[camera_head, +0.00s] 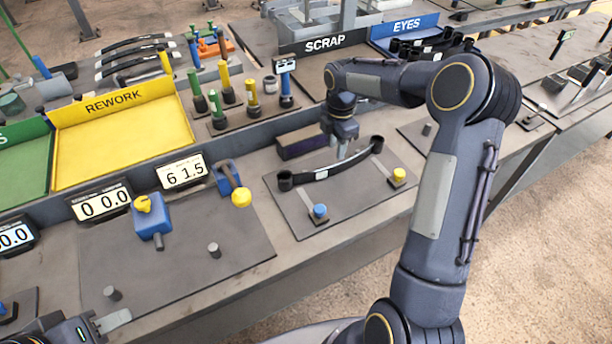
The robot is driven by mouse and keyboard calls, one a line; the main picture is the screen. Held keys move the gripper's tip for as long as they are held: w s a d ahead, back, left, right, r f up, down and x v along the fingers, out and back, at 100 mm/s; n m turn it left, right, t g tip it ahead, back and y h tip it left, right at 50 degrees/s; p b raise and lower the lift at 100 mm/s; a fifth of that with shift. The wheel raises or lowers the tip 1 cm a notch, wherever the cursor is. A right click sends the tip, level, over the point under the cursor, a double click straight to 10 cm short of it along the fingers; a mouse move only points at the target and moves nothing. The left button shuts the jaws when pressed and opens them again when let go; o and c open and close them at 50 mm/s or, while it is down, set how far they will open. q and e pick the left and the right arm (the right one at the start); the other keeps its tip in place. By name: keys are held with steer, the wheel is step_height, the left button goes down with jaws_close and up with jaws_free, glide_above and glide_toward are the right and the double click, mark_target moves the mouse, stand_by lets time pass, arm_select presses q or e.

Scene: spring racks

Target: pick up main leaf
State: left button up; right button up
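The main leaf appears to be the black curved bar (325,172) with a round eye at each end and a white label. It lies at or just above a dark plate in the middle of the bench. My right gripper (342,153) points down at the leaf, right of its middle. Its fingers reach the bar, but whether they are closed on it is too small to tell. My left gripper (115,320) shows only in part at the bottom left, away from the leaf; its opening is not clear.
Blue (320,211) and yellow (398,175) knobs stand on the plate near the leaf. A fixture with a blue block (152,222) is to the left. The yellow REWORK tray (120,145), pegs and the SCRAP (324,43) and EYES (407,25) bins are behind. My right arm covers part of the bench.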

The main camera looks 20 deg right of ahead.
mark_target(334, 166)
steer(key=shift+w+a+f, duration=0.1)
steer(key=shift+w+f, duration=0.05)
steer(key=shift+f, duration=0.75)
steer(key=shift+s+f+p, duration=0.2)
steer(key=shift+f+p, duration=0.3)
steer(key=shift+f, duration=1.15)
steer(key=shift+s+f+p, duration=0.2)
steer(key=shift+f+p, duration=0.3)
steer(key=shift+f, duration=1.15)
jaws_close()
steer(key=shift+w+r, duration=0.15)
